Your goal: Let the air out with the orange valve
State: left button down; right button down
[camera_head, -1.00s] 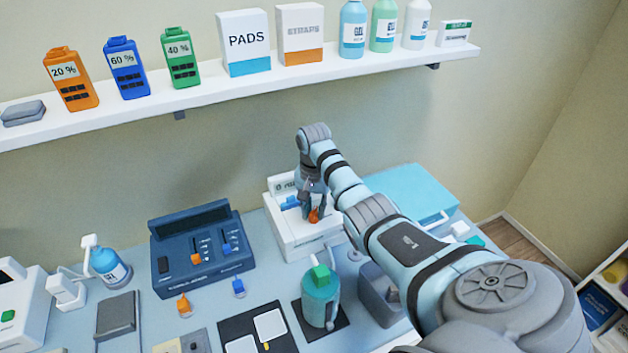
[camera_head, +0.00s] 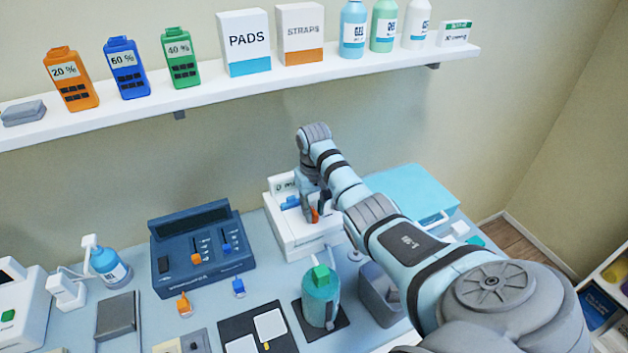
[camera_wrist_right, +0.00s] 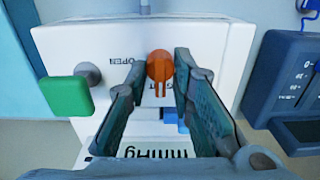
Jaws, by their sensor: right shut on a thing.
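The white device (camera_head: 295,238) stands on the counter against the wall. Its orange valve (camera_wrist_right: 159,66) is on the face turned to the wrist camera, and a bit of the valve shows in the head view (camera_head: 315,215). The word OPEN beside it reads upside down; another word below the valve is partly hidden. My right gripper (camera_wrist_right: 159,60) is shut on the orange valve, one finger on each side of it. The valve's ridge looks about in line with the fingers. A blue part (camera_head: 290,203) of the device sits just left of the gripper. My left gripper is not in view.
A green knob (camera_wrist_right: 68,96) sticks out beside the valve. A dark blue console (camera_head: 203,250) stands left of the device, and a light blue case (camera_head: 410,190) lies to its right. A green-topped bottle (camera_head: 320,298) stands in front. A shelf (camera_head: 215,90) with boxes and bottles runs above.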

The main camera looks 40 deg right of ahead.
aim_at(314, 211)
jog(key=shift+w+d+r, duration=0.1)
jog(key=shift+r, duration=0.05)
dwell(0.3)
jog(key=c, duration=1.7)
grip_release()
jog(key=shift+r, duration=0.1)
notch_tip(314, 211, up, 7)
jog(key=shift+r, duration=0.15)
